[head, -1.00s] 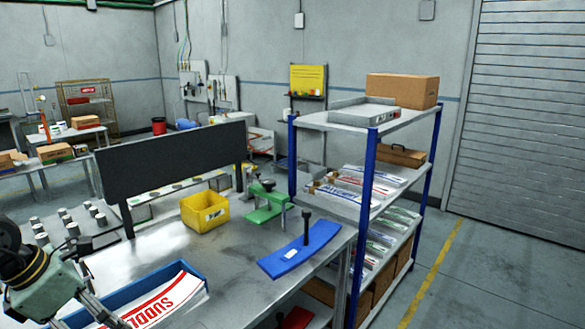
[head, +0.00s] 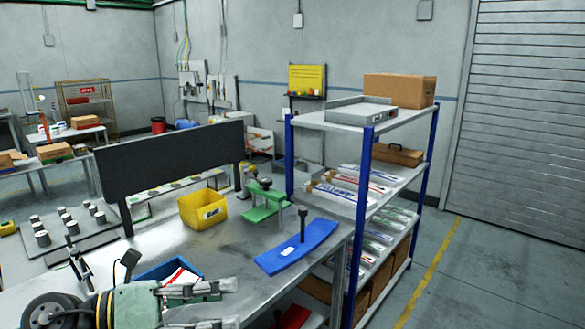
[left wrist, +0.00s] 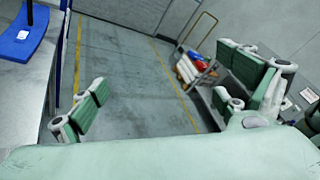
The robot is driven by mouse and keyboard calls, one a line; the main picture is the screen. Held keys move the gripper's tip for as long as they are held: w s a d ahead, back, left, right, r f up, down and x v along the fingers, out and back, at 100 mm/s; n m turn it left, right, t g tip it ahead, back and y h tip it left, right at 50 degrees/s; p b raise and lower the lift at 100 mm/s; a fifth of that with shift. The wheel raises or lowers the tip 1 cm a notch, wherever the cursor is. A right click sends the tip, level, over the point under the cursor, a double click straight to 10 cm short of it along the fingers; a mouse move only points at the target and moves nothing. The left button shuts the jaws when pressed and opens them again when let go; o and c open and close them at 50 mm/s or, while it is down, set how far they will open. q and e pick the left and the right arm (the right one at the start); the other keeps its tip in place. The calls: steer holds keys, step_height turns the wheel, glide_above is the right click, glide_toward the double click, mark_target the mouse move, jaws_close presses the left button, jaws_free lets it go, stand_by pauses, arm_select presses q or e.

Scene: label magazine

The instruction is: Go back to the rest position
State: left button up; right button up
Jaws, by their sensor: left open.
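My left gripper (head: 234,303) is at the bottom left of the head view, its fingers pointing right and spread apart. It is above the near part of the metal workbench (head: 178,249) and holds nothing. In the left wrist view my left gripper (left wrist: 162,72) is open, with its two green fingers wide apart and only floor between them. It hides most of a blue tray (head: 160,271) holding white sheets with red print (head: 181,276). My right gripper is not in view.
A yellow bin (head: 203,211), a green clamp-like fixture (head: 263,204) and a blue curved plate (head: 297,250) with a dark upright handle stand on the bench. A blue-posted shelf rack (head: 367,190) stands at right. The floor beyond it is clear.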

arm_select(q)
step_height(320, 180, up, 6)
steer(key=w+n+t+h, duration=0.1)
steer(key=w+n+t, duration=0.1)
steer(key=n+t, duration=0.8)
steer(key=w+a+f+n+t+y, duration=0.2)
steer(key=a+n+t+y, duration=0.4)
steer(key=n, duration=0.5)
steer(key=s+a+f+n+g+y, duration=0.2)
steer(key=a+f+n+g+y, duration=0.3)
steer(key=f+n, duration=0.4)
steer(key=s+a+f+n+g+y, duration=0.3)
steer(key=f+n+y, duration=0.35)
steer(key=f, duration=0.45)
steer(key=s+d+f+n+g+h, duration=0.1)
steer(key=s+d+f+n+g, duration=0.15)
steer(key=s+f+g, duration=0.5)
steer(key=s+d+f+n+g+h, duration=0.1)
steer(key=s+d+f+g, duration=0.2)
steer(key=s+f, duration=0.85)
steer(key=s+f+g, duration=0.1)
steer(key=s+f, duration=0.1)
steer(key=f, duration=1)
steer(key=s+f, duration=0.2)
steer(key=f, duration=0.9)
steer(key=s+a+f+g, duration=0.1)
steer(key=s+a+f, duration=0.2)
steer(key=s+f, duration=1.3)
steer(key=shift+s+a+f, duration=0.15)
steer(key=shift+s, duration=0.45)
